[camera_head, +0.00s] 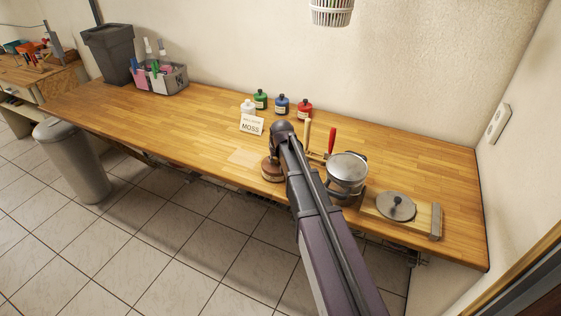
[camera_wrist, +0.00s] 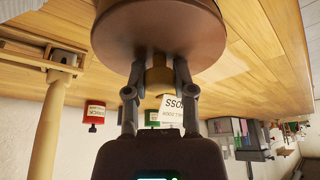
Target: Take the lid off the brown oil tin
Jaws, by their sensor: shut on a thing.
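The brown oil tin (camera_head: 271,172) stands on the wooden worktop near its front edge, partly hidden by my arm. In the wrist view its round brown lid (camera_wrist: 158,35) fills the top of the picture, with a brass-coloured knob (camera_wrist: 158,80) on it. My gripper (camera_wrist: 159,70) has one finger on each side of the knob and is shut on it. In the head view my arm covers the gripper fingers. The lid appears to sit on the tin; I cannot tell whether there is a gap under it.
A metal pot (camera_head: 347,172) stands right of my arm, beside a grey disc (camera_head: 396,207) on a board. A MOSS sign (camera_head: 251,126) and several bottles, including a red one (camera_head: 305,107), stand behind. A wooden handle and a red handle (camera_head: 332,139) stick up nearby.

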